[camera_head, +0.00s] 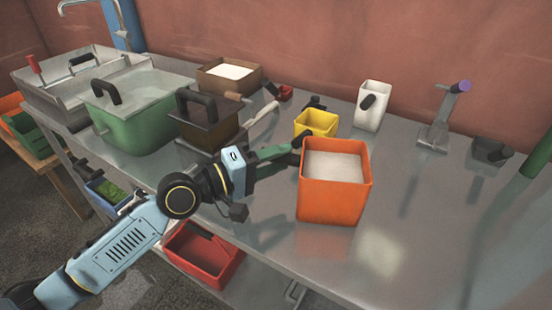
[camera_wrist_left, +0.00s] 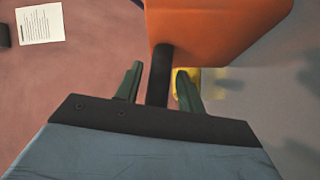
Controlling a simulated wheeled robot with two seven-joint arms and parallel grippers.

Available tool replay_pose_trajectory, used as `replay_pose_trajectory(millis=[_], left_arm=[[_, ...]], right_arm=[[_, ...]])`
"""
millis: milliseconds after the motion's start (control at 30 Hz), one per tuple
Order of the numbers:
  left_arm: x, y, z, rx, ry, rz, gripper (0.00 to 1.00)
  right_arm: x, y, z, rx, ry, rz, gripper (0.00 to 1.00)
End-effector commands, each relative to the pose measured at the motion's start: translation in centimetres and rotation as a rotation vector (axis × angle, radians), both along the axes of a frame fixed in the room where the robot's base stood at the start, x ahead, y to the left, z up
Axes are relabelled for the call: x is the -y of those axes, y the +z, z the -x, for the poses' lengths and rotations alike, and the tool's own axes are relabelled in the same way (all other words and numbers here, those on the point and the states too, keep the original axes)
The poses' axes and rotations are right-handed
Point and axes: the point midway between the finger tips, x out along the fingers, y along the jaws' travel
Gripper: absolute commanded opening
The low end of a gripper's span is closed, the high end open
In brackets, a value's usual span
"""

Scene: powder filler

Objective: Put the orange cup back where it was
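The orange cup (camera_head: 335,200) holds white powder and appears to stand upright on the metal table (camera_head: 430,260), right of the middle. Its orange body also shows at the top of the left wrist view (camera_wrist_left: 215,30). Its black handle (camera_wrist_left: 160,75) lies between the two green fingers of my left gripper (camera_wrist_left: 158,85). Gaps show beside the handle, wider on the left, so the fingers look open around it. In the head view my left gripper (camera_head: 290,148) reaches the cup's left side, and the cup partly hides the contact. My right gripper is not in view.
A yellow cup (camera_head: 316,123) stands close behind the orange cup. A white cup (camera_head: 371,118) and a metal stand (camera_head: 436,130) are farther back. A green pot (camera_head: 140,115) and brown containers (camera_head: 228,77) crowd the left. The table's front right is clear.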

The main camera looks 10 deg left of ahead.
Motion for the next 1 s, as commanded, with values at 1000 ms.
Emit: replay_pose_trajectory(millis=[1000], left_arm=[[-7.6,-0.1,6.8,0.000,0.001,-0.005,0.45]], right_arm=[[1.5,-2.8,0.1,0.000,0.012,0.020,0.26]])
